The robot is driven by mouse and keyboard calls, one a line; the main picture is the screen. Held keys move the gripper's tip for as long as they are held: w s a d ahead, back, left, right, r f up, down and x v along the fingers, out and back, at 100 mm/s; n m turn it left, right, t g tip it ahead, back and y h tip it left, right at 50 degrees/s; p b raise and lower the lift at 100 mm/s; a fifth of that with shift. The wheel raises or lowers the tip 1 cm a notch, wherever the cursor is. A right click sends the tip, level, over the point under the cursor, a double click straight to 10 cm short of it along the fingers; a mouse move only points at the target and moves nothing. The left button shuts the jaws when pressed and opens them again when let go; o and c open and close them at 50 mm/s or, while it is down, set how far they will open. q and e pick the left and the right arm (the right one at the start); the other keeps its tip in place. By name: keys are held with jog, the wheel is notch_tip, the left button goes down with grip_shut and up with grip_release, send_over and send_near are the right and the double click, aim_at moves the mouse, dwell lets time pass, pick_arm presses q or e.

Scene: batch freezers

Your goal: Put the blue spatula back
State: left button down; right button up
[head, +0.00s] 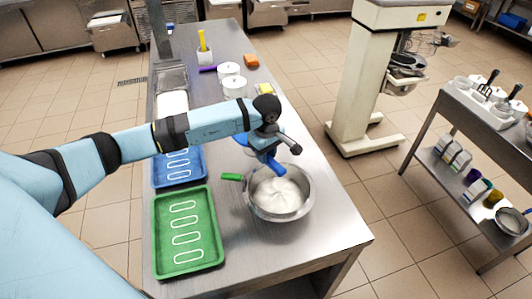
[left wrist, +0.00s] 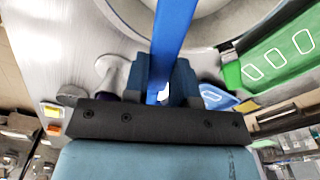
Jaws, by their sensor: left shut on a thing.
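My left gripper (head: 268,150) is above the back rim of the steel bowl (head: 309,195). It is shut on the blue spatula (head: 272,163). In the left wrist view, the blue spatula (left wrist: 173,35) is a long strip running between the jaws and up over the bowl. Part of the spatula is hidden by the gripper in the head view. The bowl holds a white, creamy mass (head: 278,194). My right gripper is not in view.
A green tray (head: 213,222) and a blue tray (head: 158,180), both with white outlines, lie left of the bowl. Behind are white lidded pots (head: 235,88), a white holder (head: 204,57) with a yellow handle, and an orange item (head: 251,61). The front right tabletop is clear.

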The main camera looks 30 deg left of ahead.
pick_arm(q)
jog(key=shift+f, duration=0.35)
jog(key=shift+f, duration=0.1)
jog(key=shift+f+b, duration=0.6)
jog(key=shift+b, duration=0.2)
jog(key=shift+r, duration=0.1)
jog(key=c, duration=0.9)
grip_release()
jog(key=shift+c, duration=0.2)
